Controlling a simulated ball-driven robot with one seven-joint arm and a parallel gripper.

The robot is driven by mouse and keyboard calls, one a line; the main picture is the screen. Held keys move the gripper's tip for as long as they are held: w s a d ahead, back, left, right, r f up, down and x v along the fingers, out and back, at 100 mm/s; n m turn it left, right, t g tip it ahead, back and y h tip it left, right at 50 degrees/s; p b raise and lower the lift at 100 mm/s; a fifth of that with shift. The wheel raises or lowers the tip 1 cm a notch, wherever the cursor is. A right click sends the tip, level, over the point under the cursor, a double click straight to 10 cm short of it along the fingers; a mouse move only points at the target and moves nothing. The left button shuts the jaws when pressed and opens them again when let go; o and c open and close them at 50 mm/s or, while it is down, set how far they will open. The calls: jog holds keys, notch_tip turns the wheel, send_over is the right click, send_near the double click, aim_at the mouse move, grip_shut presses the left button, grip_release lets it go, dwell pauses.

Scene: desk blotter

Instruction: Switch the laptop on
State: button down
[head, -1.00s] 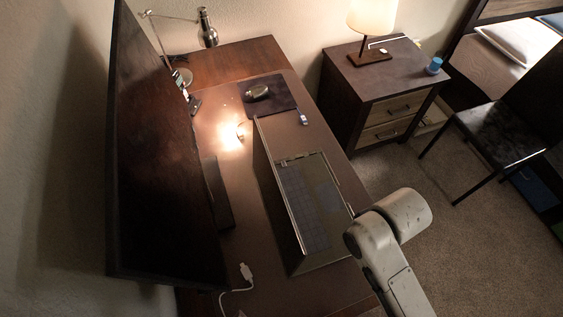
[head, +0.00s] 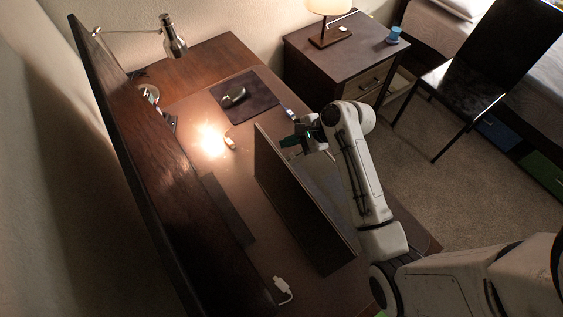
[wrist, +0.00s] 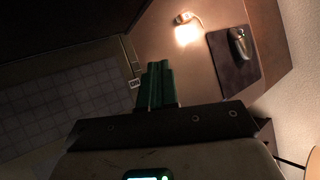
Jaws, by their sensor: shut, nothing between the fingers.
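The open laptop (head: 300,205) stands on the blotter with its lid raised, the lid's back facing the monitor. My arm covers much of its keyboard side in the head view. In the wrist view the keyboard (wrist: 65,115) fills the left, below the dark lid (wrist: 60,30). A small white label (wrist: 135,84) with dark letters, apparently "ON", sits at the laptop's edge just left of my fingertips. My gripper (head: 292,141) is over the laptop's far end; its green fingers (wrist: 158,68) are shut and empty. The button itself and any contact with it are hidden.
A mouse (head: 233,97) lies on a dark pad (head: 262,92) beyond the laptop. A small lit item (head: 230,143) and a white cable plug (head: 282,284) lie on the blotter. A nightstand (head: 340,55) stands behind.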

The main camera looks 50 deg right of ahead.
jog(key=shift+f, duration=0.15)
jog(key=b, duration=0.9)
send_over(289, 162)
jog(key=a, duration=0.1)
jog(key=f, duration=0.6)
jog(key=shift+s+f, duration=0.15)
jog(key=shift+s, duration=0.1)
jog(key=shift+f, duration=1.15)
jog(key=shift+a, duration=0.1)
jog(key=shift+f, duration=0.4)
jog(key=shift+f, duration=0.3)
dwell(0.5)
jog(key=shift+s+f, duration=0.2)
jog(key=shift+f, duration=0.25)
dwell(0.6)
